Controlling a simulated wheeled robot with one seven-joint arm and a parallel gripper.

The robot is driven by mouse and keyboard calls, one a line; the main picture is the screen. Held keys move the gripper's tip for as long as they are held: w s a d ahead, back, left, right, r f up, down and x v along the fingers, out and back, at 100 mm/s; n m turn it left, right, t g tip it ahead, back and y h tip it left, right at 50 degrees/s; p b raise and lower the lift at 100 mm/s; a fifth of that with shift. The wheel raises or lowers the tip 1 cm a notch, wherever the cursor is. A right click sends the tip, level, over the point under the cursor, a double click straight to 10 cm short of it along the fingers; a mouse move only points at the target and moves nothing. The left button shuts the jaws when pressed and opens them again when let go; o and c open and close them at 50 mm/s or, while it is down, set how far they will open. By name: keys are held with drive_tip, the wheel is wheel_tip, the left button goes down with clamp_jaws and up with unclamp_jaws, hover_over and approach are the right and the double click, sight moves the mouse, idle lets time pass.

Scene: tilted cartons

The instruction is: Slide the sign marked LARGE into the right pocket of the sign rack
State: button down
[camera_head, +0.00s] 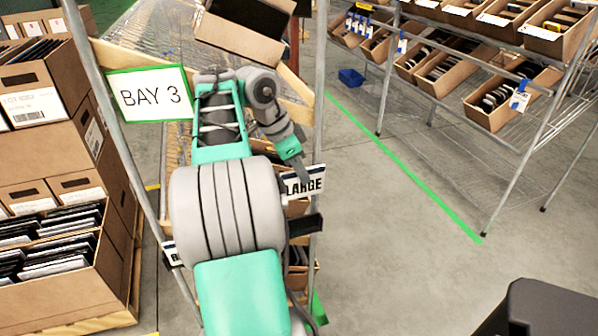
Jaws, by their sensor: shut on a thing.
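The white sign marked LARGE (304,182), with a dark top band, is right of my arm, near the right-hand metal post. My gripper (297,171) points down to it and is shut on it from above. The sign looks slightly tilted. A dark bar-like piece (306,225) shows just below the sign, apart from it; I cannot tell whether it belongs to the sign rack. Another small sign (170,252) shows at the left edge of my arm, mostly hidden. My arm covers the middle of the view, so the rack's pockets cannot be made out.
A BAY 3 board (151,94) hangs left of my arm. A tilted carton (240,30) sits behind it. Cartons of dark items are stacked on the left (60,240). A wire shelf with boxes (500,100) stands at right. The floor (400,240) right of the post is mostly clear.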

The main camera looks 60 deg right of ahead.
sight(302, 186)
drive_tip(key=s+r+p, duration=0.1)
drive_tip(key=p, duration=0.1)
drive_tip(key=s+a+r+n+p, duration=0.1)
drive_tip(key=p, duration=0.1)
drive_tip(key=shift+a+r+p, duration=0.1)
drive_tip(key=shift+r+p, duration=0.15)
drive_tip(key=shift+p, duration=0.15)
drive_tip(key=shift+n, duration=0.4)
drive_tip(key=f, duration=0.2)
drive_tip(key=w+f, duration=0.1)
drive_tip(key=f, duration=0.2)
drive_tip(key=shift+a+f, duration=0.2)
drive_tip(key=shift+w+d+f+m, duration=0.25)
drive_tip(key=shift+w+f, duration=0.1)
drive_tip(key=shift+w, duration=0.15)
drive_tip(key=shift+w+d+f+m, duration=0.15)
drive_tip(key=shift+w+d+f, duration=0.15)
drive_tip(key=shift+w, duration=0.2)
drive_tip(key=shift+m, duration=0.4)
drive_tip(key=shift+f+b, duration=3.9)
drive_tip(key=shift+f, duration=0.7)
drive_tip(key=shift+f+b, duration=0.4)
drive_tip(key=c, duration=1.5)
unclamp_jaws()
